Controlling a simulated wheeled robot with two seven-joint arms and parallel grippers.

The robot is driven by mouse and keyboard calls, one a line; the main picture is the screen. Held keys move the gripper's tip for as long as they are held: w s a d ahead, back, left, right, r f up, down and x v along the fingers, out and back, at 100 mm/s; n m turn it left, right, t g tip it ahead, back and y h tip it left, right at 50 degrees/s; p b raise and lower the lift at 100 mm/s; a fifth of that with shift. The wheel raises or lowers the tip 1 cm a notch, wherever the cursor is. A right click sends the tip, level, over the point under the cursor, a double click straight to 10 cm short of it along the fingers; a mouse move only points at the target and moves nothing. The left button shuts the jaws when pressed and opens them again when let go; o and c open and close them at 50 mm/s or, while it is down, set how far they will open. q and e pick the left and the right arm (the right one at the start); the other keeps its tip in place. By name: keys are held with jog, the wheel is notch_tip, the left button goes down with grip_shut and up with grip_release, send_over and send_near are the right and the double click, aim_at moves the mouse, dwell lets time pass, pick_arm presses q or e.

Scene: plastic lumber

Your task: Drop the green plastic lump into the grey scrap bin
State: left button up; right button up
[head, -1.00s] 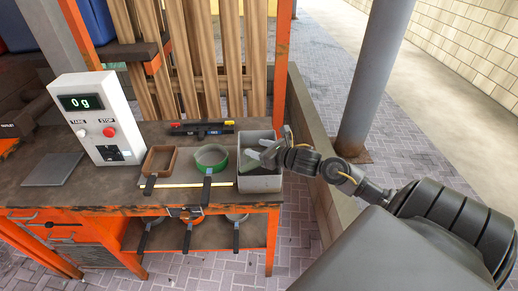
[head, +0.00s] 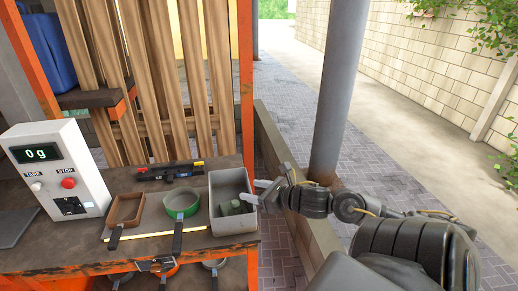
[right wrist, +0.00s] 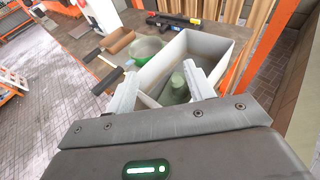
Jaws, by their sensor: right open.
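The grey scrap bin (head: 236,225) stands at the right end of the workbench, open at the top. The green plastic lump (head: 232,207) lies inside it, low down, toward the front right. In the right wrist view the lump (right wrist: 178,90) shows inside the bin (right wrist: 218,52), beyond and between my fingers and partly hidden by the right one. My right gripper (head: 263,191) is at the bin's right rim, its fingers apart and nothing held between them. My left gripper is not in view.
A green round pan (head: 181,203) and a brown square pan (head: 126,210) lie left of the bin. A scale box reading 0 g (head: 58,172) stands further left. A level (head: 170,171) lies behind the pans. A grey post (head: 338,90) rises beyond my right arm.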

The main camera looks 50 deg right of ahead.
jog(key=shift+v, duration=0.85)
